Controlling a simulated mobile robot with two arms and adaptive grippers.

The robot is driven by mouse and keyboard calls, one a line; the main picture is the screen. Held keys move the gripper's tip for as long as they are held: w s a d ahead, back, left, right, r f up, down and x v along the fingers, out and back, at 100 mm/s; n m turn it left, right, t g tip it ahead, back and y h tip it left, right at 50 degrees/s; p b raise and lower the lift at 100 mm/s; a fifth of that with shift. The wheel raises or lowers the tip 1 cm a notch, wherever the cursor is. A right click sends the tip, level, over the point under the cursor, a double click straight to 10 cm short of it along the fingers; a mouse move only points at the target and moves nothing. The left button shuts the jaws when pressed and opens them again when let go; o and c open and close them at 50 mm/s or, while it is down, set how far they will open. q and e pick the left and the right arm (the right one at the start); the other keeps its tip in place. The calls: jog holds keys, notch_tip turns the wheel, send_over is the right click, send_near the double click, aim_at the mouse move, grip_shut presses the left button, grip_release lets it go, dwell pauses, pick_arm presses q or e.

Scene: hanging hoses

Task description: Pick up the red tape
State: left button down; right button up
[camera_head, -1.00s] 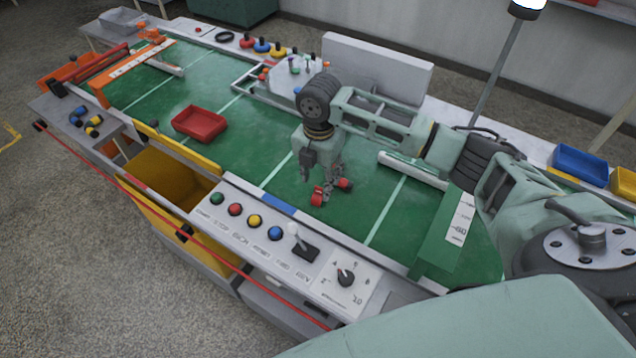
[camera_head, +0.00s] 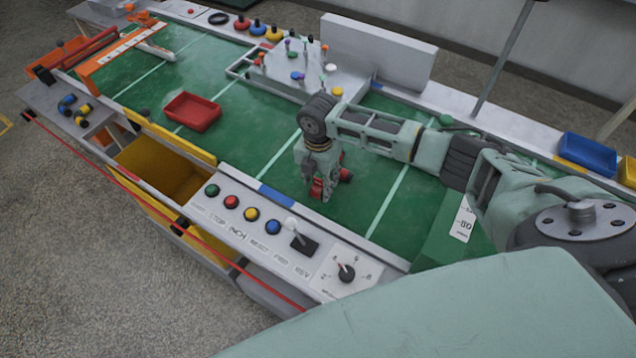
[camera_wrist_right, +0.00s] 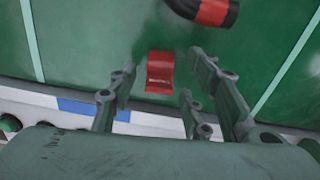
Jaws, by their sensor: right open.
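The red tape (camera_wrist_right: 160,72) lies on the green table top (camera_wrist_right: 100,30) and shows as a small red block in the wrist view. My right gripper (camera_wrist_right: 161,88) is open, with its fingers on either side of the tape and nothing held. In the head view the right gripper (camera_head: 318,184) points down over the tape (camera_head: 316,188), which its fingers partly hide. I cannot tell whether the fingers touch the tape. My left gripper is not in view.
A red and black cylindrical thing (camera_wrist_right: 212,10) lies close beyond the tape; it also shows in the head view (camera_head: 346,175). A red tray (camera_head: 192,112) stands to the left. A button panel (camera_head: 270,228) runs along the front edge. Green surface is free between.

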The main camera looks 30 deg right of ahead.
jog(key=shift+c, duration=0.7)
jog(key=c, duration=0.7)
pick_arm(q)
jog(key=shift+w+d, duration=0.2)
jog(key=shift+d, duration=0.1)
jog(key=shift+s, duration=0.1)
pick_arm(e)
jog(key=shift+r, duration=0.1)
jog(key=shift+r, duration=0.2)
notch_tip(320, 180, up, 4)
jog(key=shift+w+f+b, duration=0.1)
jog(key=shift+f+b, duration=0.05)
jog(key=shift+b, duration=0.4)
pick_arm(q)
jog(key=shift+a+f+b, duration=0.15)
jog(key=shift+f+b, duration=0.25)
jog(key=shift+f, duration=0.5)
pick_arm(e)
jog(key=s+a+r, duration=0.1)
jog(key=s+r, duration=0.1)
jog(key=s, duration=0.1)
jog(key=s+a+r, duration=0.2)
jog(key=s, duration=0.2)
jog(key=s+a+r, duration=0.1)
jog(key=s+r, duration=0.1)
jog(key=s, duration=0.2)
jog(key=shift+a+r, duration=0.15)
jog(key=shift+r, duration=0.2)
